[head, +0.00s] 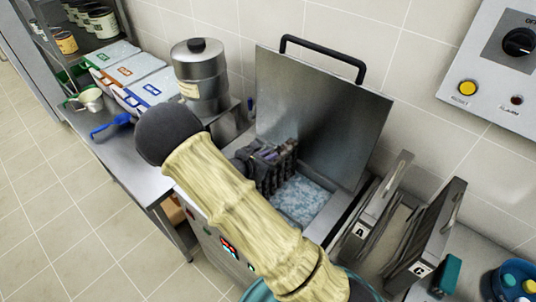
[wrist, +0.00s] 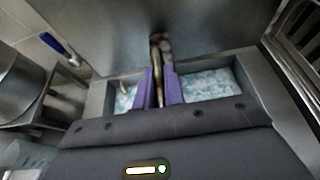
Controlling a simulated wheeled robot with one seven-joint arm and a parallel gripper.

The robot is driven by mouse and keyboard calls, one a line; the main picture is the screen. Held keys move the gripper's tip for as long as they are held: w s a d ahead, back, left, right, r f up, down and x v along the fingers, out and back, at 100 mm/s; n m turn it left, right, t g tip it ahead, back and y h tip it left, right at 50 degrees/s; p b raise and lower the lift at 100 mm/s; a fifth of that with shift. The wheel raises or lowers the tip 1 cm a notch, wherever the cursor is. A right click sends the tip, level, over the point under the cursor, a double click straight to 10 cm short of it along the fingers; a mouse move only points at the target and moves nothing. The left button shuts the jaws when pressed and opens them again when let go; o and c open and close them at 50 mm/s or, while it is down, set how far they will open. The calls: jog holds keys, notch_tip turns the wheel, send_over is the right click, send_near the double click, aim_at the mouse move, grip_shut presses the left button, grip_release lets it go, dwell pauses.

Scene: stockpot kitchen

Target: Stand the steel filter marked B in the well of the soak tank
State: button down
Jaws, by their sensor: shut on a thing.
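The soak tank (head: 338,207) stands against the wall with its lid (head: 320,110) raised. Foamy blue-white liquid (head: 300,200) shows in its well; it also shows in the wrist view (wrist: 212,86). My gripper (head: 280,165) is over the well. In the wrist view its purple fingers (wrist: 159,88) are shut on a thin, brownish metal piece (wrist: 157,60), seen edge-on, which I take for the filter. Its B mark does not show. In the head view my arm and gripper hide it. I cannot tell whether its lower end touches the tank floor.
Filters marked A (head: 362,230) and C (head: 421,268) stand right of the tank, with a gap between them. A steel pot (head: 200,75) and lidded bins (head: 137,72) are on the left counter. A control box (head: 500,60) hangs at upper right.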

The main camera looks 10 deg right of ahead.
jog(key=shift+f+b, duration=6.95)
jog(key=shift+f, duration=2.25)
jog(key=shift+f+b, duration=0.6)
jog(key=shift+f, duration=0.2)
jog(key=c, duration=1.4)
grip_release()
jog(key=shift+f, duration=0.15)
notch_tip(320, 180, up, 31)
jog(key=p, duration=2.2)
jog(key=shift+f+p, duration=0.15)
jog(key=shift+p, duration=0.15)
